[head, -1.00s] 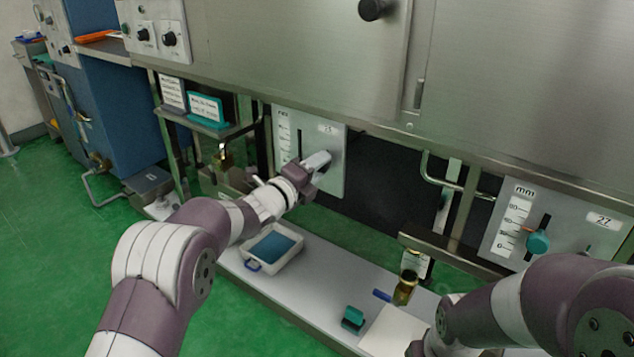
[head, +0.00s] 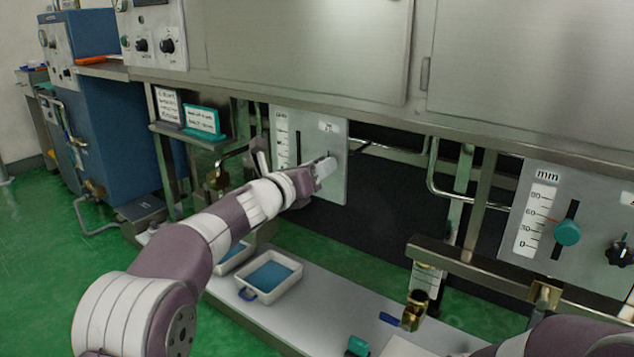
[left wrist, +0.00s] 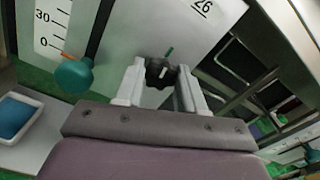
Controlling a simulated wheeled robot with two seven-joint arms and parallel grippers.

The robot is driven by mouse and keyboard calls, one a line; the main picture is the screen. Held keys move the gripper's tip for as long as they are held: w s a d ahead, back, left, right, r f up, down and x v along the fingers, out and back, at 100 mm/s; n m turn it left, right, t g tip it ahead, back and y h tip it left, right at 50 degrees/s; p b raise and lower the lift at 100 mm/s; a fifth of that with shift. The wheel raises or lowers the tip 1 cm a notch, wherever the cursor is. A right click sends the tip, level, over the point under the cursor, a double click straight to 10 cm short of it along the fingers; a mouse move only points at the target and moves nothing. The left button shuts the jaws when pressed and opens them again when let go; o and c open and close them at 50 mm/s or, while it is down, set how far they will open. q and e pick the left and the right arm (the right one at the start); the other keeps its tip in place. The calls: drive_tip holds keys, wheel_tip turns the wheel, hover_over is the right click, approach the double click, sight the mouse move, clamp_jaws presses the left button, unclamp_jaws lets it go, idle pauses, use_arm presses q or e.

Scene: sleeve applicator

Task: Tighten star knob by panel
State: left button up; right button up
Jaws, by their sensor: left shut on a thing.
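My left gripper (head: 326,168) is at the right side of the left grey scale panel (head: 338,135). In the left wrist view, a black star knob (left wrist: 160,70) sits between the two pale fingers (left wrist: 160,88), which are shut on it. The gripper hides the knob in the head view. Left of it in the wrist view, a teal knob (left wrist: 73,75) sits low on a slotted scale near the 0 mark. My right arm shows at the bottom right of the head view; its gripper is out of frame.
A second mm panel at right carries a teal knob (head: 567,232) and a black star knob (head: 620,251). A white tray with blue inside (head: 243,283) and a brass cup (head: 414,310) stand on the lower shelf. A steel rail (head: 465,268) runs above the shelf.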

use_arm(q)
drive_tip(key=shift+f+m+b, duration=0.1)
drive_tip(key=shift+m+b, duration=0.6)
drive_tip(key=shift+m, duration=0.2)
drive_tip(key=o, duration=1)
drive_tip(key=shift+o, duration=0.2)
drive_tip(key=p+v, duration=0.2)
drive_tip(key=v, duration=1)
drive_tip(key=shift+s+a, duration=0.15)
drive_tip(key=shift+s, duration=0.15)
